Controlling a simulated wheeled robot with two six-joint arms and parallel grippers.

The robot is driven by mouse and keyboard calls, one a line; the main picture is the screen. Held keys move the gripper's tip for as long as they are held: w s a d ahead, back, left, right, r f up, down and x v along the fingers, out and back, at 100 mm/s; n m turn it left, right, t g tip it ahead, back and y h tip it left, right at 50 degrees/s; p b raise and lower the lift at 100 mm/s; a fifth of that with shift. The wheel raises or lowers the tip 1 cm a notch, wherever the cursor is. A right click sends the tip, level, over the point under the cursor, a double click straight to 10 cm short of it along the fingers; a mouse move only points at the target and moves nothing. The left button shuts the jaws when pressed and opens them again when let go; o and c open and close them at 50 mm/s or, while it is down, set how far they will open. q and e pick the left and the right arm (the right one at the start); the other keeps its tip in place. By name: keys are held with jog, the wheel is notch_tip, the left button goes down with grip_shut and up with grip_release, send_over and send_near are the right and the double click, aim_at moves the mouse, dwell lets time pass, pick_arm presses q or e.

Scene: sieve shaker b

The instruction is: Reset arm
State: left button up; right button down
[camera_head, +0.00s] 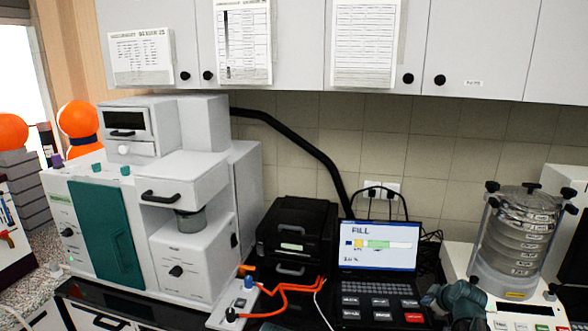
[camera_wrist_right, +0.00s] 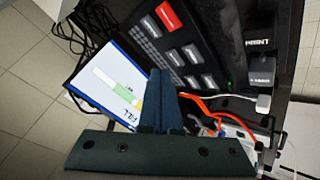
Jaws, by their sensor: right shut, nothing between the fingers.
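My right gripper (camera_head: 452,298) is at the lower right of the head view, in front of the bench between the laptop and the sieve shaker, partly cut off by the bottom edge. In the right wrist view its two dark fingers (camera_wrist_right: 161,98) lie together, shut with nothing between them. They overlap the laptop's screen and keyboard in that view; contact cannot be seen. The sieve shaker (camera_head: 515,245), a clear stack of labelled sieves with black clamp knobs, stands at the right of the head view. My left gripper is in neither view.
A laptop (camera_head: 378,244) showing "FILL" stands at the centre, with orange cables (camera_head: 285,293) to its left. A black boxy device (camera_head: 296,232) and a large white machine (camera_head: 186,267) with a teal door stand further left. White cabinets (camera_head: 480,45) hang above.

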jog(key=s+a+f+m+g+y+b, duration=0.1)
jog(key=s+a+f+g+b, duration=0.3)
jog(key=a, duration=0.7)
jog(key=s+a+f+m+g+b, duration=0.1)
jog(key=s+a+f, duration=0.5)
jog(key=a, duration=0.6)
pick_arm(q)
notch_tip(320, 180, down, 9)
jog(key=b, duration=0.4)
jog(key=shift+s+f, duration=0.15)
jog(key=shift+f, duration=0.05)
pick_arm(e)
jog(key=s+a+f+m+g+h, duration=0.1)
jog(key=s+a+f+g, duration=0.1)
jog(key=s+a, duration=0.3)
jog(key=s+a+f+m+g+h, duration=0.1)
jog(key=s+a+f+g, duration=0.1)
jog(key=s+a, duration=0.4)
jog(key=s+f, duration=0.1)
jog(key=s, duration=0.4)
jog(key=shift+m+h, duration=0.3)
jog(key=shift+m, duration=0.1)
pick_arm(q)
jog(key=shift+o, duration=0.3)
